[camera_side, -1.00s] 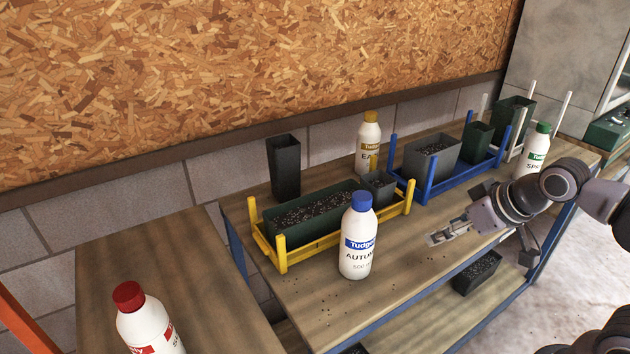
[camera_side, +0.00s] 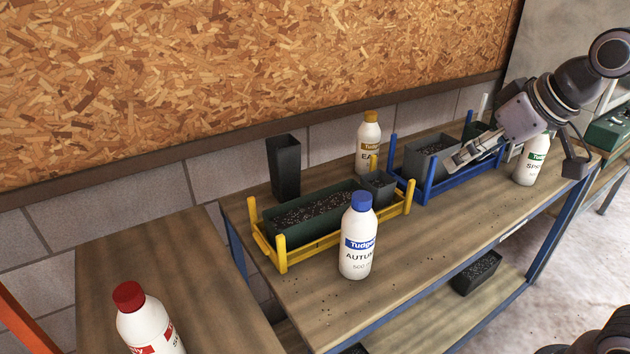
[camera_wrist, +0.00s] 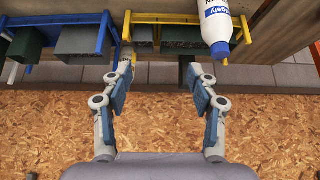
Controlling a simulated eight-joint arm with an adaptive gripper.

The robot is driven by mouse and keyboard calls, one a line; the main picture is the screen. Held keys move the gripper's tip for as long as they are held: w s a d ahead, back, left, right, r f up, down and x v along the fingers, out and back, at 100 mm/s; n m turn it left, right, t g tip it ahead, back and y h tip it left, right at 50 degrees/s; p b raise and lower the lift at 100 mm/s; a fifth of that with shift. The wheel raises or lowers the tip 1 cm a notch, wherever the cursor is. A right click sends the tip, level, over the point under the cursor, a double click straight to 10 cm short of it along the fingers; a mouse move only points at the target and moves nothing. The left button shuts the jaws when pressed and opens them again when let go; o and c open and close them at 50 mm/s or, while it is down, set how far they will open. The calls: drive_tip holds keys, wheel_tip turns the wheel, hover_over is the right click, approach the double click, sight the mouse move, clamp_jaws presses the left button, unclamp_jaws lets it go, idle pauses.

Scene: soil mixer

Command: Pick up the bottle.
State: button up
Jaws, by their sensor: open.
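Several white bottles stand upright in the side view. The blue-capped bottle (camera_side: 358,237) is on the bench in front of the yellow rack; it also shows at the top right of the wrist view (camera_wrist: 217,22). The yellow-capped bottle (camera_side: 368,146) is behind the racks. The green-capped bottle (camera_side: 529,165) is at the right, partly behind my arm. The red-capped bottle (camera_side: 150,325) is at the lower left, cut by the frame edge. My gripper (camera_side: 455,164) is open and empty above the blue rack. In the wrist view its fingers (camera_wrist: 160,75) are apart with nothing between them.
The yellow rack (camera_side: 283,258) holds a long trough and a small pot of soil. The blue rack (camera_side: 428,188) holds dark pots. A tall black pot (camera_side: 284,168) stands behind the yellow rack. The bench (camera_side: 420,270) is clear right of the blue-capped bottle.

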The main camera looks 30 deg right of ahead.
drive_tip(key=shift+w+f+g+h, duration=0.5)
drive_tip(key=shift+w+f+h, duration=0.2)
drive_tip(key=shift+w+f, duration=0.3)
wheel_tip(320, 180, up, 2)
drive_tip(key=m+t+h, duration=0.8)
drive_tip(key=h, duration=0.2)
hover_over(361, 206)
drive_tip(key=v, duration=0.6)
wheel_tip(361, 206, down, 11)
drive_tip(key=shift+w+d+r, duration=0.15)
drive_tip(key=shift+d, duration=0.05)
drive_tip(key=shift+x, duration=3.65)
clamp_jaws()
